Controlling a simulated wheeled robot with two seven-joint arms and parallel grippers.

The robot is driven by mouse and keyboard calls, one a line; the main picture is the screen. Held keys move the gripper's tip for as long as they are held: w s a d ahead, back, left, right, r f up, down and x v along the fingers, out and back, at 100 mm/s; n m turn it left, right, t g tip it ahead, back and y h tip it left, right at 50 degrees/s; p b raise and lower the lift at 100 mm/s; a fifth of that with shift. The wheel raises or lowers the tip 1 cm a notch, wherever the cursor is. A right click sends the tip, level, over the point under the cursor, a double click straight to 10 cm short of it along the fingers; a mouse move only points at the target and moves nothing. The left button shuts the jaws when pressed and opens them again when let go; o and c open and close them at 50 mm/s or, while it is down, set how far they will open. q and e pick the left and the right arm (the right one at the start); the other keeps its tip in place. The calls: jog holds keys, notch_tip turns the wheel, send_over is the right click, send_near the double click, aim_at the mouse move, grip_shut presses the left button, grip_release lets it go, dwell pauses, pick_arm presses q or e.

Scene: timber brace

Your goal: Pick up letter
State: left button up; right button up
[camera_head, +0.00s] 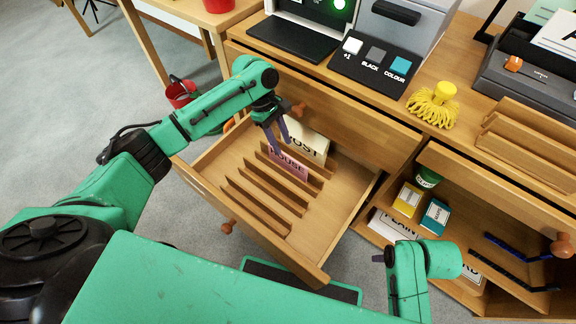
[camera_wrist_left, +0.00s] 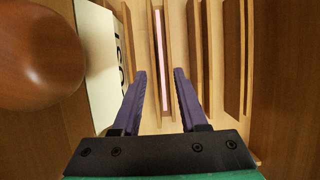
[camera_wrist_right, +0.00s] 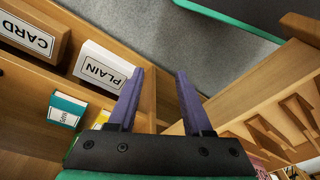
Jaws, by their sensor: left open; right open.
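An open wooden drawer (camera_head: 215,165) has several upright dividers. A pink card marked HOUSE (camera_head: 288,165) stands in a slot between them, and a white card marked POST (camera_head: 305,142) stands behind it. My left gripper (camera_head: 279,146) is open above the pink card. In the left wrist view the pink card (camera_wrist_left: 162,60) is a thin edge-on strip between the open, empty fingers (camera_wrist_left: 160,73), and the POST card (camera_wrist_left: 98,55) is to their left. My right gripper (camera_wrist_right: 160,75) is open and empty in the right wrist view, near the lower compartment. No card is marked "letter".
An open lower compartment holds a PLAIN stack (camera_wrist_right: 102,67), a CARD stack (camera_wrist_right: 28,35), a teal box (camera_head: 436,216) and a yellow box (camera_head: 408,199). On the desktop are a labelled button panel (camera_head: 374,66), a yellow mop-like item (camera_head: 434,106) and a wooden rack (camera_head: 530,145). A round wooden knob (camera_wrist_left: 40,50) is close to my left gripper.

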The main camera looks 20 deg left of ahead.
aim_at(286, 155)
pick_arm(q)
jog(key=b+x, duration=0.1)
jog(key=x, duration=0.3)
jog(key=shift+s+d+f+b, duration=0.1)
jog(key=shift+s+f+b, duration=0.15)
jog(key=shift+b, duration=0.1)
jog(key=shift+d, duration=0.1)
pick_arm(e)
jog(key=shift+t+y, duration=0.3)
jog(key=r, duration=0.4)
jog(key=shift+s+a, duration=0.2)
jog(key=shift+a, duration=0.2)
pick_arm(q)
jog(key=shift+f+p, duration=0.2)
jog(key=shift+p, duration=0.5)
pick_arm(e)
jog(key=shift+r, duration=0.55)
pick_arm(q)
grip_shut()
